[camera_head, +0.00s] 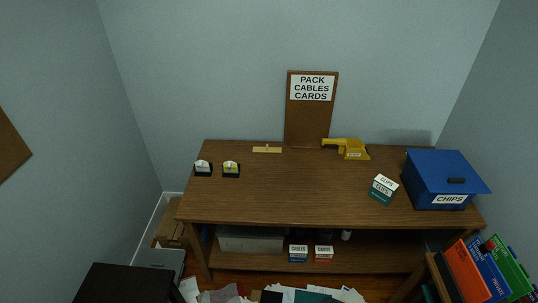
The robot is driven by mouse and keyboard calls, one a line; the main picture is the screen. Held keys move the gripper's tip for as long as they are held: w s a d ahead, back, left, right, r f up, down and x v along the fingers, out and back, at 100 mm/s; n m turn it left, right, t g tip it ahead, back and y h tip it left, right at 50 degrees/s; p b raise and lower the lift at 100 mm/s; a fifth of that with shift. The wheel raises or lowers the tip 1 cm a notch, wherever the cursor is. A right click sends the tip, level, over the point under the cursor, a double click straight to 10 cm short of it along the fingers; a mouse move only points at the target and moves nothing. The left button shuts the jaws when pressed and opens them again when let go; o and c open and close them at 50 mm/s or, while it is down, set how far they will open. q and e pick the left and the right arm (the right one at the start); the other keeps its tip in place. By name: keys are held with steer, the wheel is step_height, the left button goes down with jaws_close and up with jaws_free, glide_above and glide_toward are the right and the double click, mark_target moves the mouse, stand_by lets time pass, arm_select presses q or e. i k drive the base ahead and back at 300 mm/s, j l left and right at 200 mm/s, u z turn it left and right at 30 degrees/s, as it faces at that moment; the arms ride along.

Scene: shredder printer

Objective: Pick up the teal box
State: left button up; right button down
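The teal box (381,197) stands on the right part of the wooden table top, left of the blue CHIPS box. It has a white top and a white label that seems to read CLIPS. It sits at an angle, and nothing touches it. Neither of my grippers shows in the head view.
The blue CHIPS box (436,174) stands at the table's right end. A yellow tool (346,147) lies behind the teal box. The wooden table (280,190) is clear in the middle. Coloured binders (466,270) stand at lower right. Papers (290,294) litter the floor in front.

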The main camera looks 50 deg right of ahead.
mark_target(382, 189)
steer(key=z, duration=2.8)
steer(key=i+j, duration=0.15)
steer(key=i+j+z, duration=0.35)
steer(key=i, duration=0.2)
steer(key=i+j+z, duration=0.35)
steer(key=i+j, duration=0.15)
steer(key=j, duration=0.15)
